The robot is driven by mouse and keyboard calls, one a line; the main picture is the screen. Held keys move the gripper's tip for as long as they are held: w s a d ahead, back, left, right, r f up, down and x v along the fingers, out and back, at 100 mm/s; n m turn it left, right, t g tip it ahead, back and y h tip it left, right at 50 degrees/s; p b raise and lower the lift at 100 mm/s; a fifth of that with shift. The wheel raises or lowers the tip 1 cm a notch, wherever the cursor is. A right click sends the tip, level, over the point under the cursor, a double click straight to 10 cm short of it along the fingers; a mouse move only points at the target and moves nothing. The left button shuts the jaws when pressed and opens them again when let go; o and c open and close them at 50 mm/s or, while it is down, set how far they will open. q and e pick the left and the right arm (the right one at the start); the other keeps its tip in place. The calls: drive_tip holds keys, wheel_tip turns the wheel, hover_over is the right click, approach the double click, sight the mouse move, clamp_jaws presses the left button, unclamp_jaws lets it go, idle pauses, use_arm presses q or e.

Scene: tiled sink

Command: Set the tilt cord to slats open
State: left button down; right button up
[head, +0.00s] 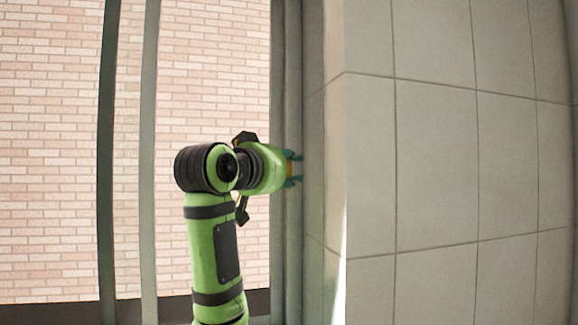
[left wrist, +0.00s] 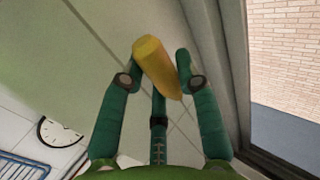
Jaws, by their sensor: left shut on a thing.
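A yellow, faceted tapered piece (left wrist: 157,66), which looks like the pull of the tilt cord, sits between the fingertips of my left gripper (left wrist: 158,72) in the left wrist view. The teal fingers close on it from both sides. In the head view my left gripper (head: 293,168) points right at the edge between the window frame and the tiled wall. Only a small orange-yellow bit of the pull (head: 289,170) shows there. I cannot make out the cord above the pull, and no blind slats are visible. My right gripper is in neither view.
A tiled wall (head: 435,160) fills the right of the head view, close to the gripper. Window bars (head: 149,150) stand left, with brick (head: 50,150) beyond. The left wrist view shows a wall clock (left wrist: 58,132) and a blue wire rack (left wrist: 22,167).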

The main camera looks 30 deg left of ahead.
use_arm(q)
drive_tip(key=shift+w+f, duration=0.1)
drive_tip(key=shift+f, duration=0.35)
drive_tip(key=c, duration=0.9)
unclamp_jaws()
drive_tip(key=shift+o, duration=0.2)
drive_tip(key=shift+r, duration=0.1)
drive_tip(key=shift+r, duration=0.1)
drive_tip(key=shift+s, duration=0.35)
drive_tip(key=s, duration=1.1)
drive_tip(key=shift+s+d, duration=0.25)
drive_tip(key=shift+d, duration=0.2)
